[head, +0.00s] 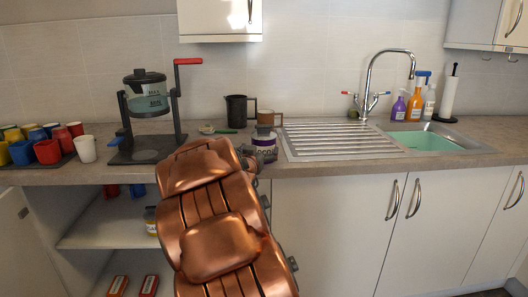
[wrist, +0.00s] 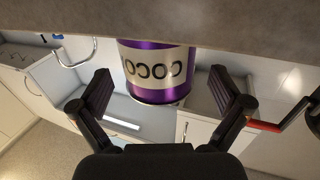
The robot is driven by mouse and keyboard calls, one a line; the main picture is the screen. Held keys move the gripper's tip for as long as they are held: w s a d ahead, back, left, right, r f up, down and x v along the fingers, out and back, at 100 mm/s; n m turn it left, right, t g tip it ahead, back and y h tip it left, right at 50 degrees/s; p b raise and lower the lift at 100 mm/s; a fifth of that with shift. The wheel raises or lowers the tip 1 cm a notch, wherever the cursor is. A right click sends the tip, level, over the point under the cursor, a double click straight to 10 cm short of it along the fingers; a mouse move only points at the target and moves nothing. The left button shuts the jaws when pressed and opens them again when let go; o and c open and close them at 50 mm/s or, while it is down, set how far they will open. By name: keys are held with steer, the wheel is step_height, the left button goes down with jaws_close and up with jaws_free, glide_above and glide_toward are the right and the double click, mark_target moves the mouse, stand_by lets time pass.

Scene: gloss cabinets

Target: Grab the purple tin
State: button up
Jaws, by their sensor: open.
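The purple tin (head: 265,148) has a pale label and stands near the front edge of the worktop, just beyond my arm in the head view. In the wrist view the tin (wrist: 157,68) appears upside down, with "COCO" lettering on its label. My gripper (wrist: 161,78) is open in the wrist view, one finger to each side of the tin with visible gaps. The tin looks ahead of or between the fingertips; the exact depth is unclear. In the head view my arm hides most of the gripper and some of the tin's left side.
A black mug (head: 236,111) and a brown mug (head: 270,117) stand behind the tin. A blender-like press (head: 147,105) and several coloured cups (head: 47,151) are left. The draining board (head: 345,140) is right. An open cupboard (head: 110,222) lies below the worktop.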

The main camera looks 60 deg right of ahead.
steer(key=shift+x, duration=2.25)
steer(key=c, duration=1.2)
steer(key=shift+r, duration=0.1)
